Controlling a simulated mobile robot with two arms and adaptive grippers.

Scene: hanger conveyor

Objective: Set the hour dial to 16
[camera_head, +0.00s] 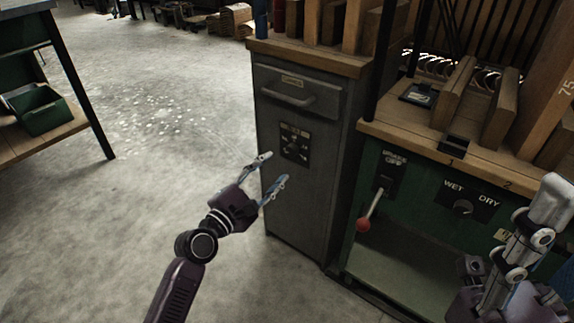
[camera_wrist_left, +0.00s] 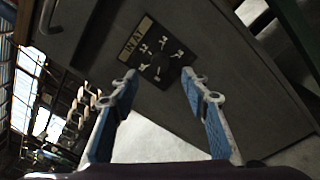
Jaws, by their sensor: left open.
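The hour dial (camera_head: 294,142) is a dark plate with a round knob and light marks on the front of a grey metal cabinet (camera_head: 290,205). In the left wrist view the dial (camera_wrist_left: 158,62) shows tilted, with a label reading "IN AT" on its plate. Its numbers and setting are too small to read. My left gripper (camera_head: 272,170) is open and empty, just below and left of the dial in the head view. In the left wrist view its fingertips (camera_wrist_left: 159,79) are spread to either side of the dial, apart from it. My right gripper (camera_head: 500,285) shows only partly at the lower right.
A drawer with a handle (camera_head: 288,95) is above the dial. To the right, a green bench (camera_head: 405,215) carries a red-knobbed lever (camera_head: 363,224) and a WET/DRY knob (camera_head: 462,207). A shelf with a green bin (camera_head: 40,110) stands at left. Open floor lies left of the cabinet.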

